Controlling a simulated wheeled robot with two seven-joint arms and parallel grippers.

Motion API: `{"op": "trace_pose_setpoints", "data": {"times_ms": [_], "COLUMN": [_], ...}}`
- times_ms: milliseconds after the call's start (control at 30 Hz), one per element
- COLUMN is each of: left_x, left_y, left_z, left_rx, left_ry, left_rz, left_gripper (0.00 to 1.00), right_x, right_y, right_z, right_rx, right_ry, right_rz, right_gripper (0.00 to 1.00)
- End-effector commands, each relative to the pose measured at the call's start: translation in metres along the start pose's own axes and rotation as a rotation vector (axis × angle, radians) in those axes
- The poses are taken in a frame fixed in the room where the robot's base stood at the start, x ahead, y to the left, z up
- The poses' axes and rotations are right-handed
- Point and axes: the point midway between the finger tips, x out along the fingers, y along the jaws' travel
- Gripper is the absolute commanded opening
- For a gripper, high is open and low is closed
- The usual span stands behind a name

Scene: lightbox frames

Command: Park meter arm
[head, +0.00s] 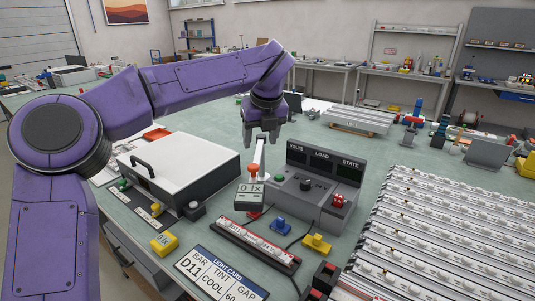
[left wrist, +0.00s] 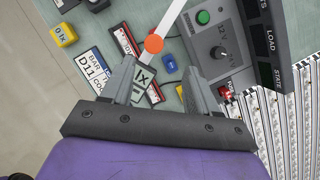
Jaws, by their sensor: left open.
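The meter arm (head: 260,153) is a pale bar with an orange ball (head: 253,169) near its lower end, in front of the grey meter box (head: 305,192). A small grey block (head: 249,196) with dark markings sits below the ball. In the left wrist view the bar (left wrist: 174,14) runs up from the orange ball (left wrist: 153,44), and the marked block (left wrist: 143,82) appears between my fingers. My left gripper (head: 262,137) is open, pointing down at the bar's upper end in the head view. Whether it touches the bar cannot be told. My right gripper is out of view.
A white-lidded case (head: 180,165) stands left of the meter arm. A red-edged strip (head: 253,241), blue and yellow pieces and a label card (head: 217,275) lie in front. Long light-bar rows (head: 450,235) fill the right. Green bench top shows behind the meter box.

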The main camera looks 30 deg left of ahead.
Motion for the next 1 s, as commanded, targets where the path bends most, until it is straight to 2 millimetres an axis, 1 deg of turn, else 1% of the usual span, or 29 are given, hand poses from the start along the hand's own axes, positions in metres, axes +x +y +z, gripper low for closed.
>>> {"op": "trace_pose_setpoints", "data": {"times_ms": [67, 167, 400, 500, 600, 667, 900, 967, 1000], "left_x": [0.003, 0.018, 0.075, 0.091, 0.101, 0.104, 0.106, 0.106, 0.106], "left_y": [0.003, 0.005, 0.004, 0.002, 0.002, 0.002, 0.001, 0.001, 0.001], "left_z": [0.0, 0.0, 0.002, 0.001, 0.001, 0.001, 0.001, 0.001, 0.0], "left_rx": [-0.002, -0.003, -0.004, -0.003, -0.001, -0.002, -0.001, -0.001, -0.001], "left_ry": [0.0, 0.002, 0.004, 0.003, 0.002, 0.001, 0.0, 0.0, 0.0], "left_rz": [0.0, 0.001, 0.005, 0.004, 0.003, 0.002, 0.001, 0.001, 0.001], "left_gripper": [0.6, 0.6, 0.6, 0.6, 0.6, 0.6, 0.6, 0.4, 0.27], "right_x": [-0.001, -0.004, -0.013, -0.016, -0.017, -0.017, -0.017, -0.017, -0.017], "right_y": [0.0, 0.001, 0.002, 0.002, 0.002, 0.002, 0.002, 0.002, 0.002], "right_z": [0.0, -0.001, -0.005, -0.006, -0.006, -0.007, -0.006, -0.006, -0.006], "right_rx": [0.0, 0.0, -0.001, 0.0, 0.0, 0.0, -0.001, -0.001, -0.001], "right_ry": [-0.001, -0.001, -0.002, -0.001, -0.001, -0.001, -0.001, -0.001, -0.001], "right_rz": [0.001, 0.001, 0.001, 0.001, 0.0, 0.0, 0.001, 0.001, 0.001], "right_gripper": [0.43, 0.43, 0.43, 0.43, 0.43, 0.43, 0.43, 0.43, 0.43]}}
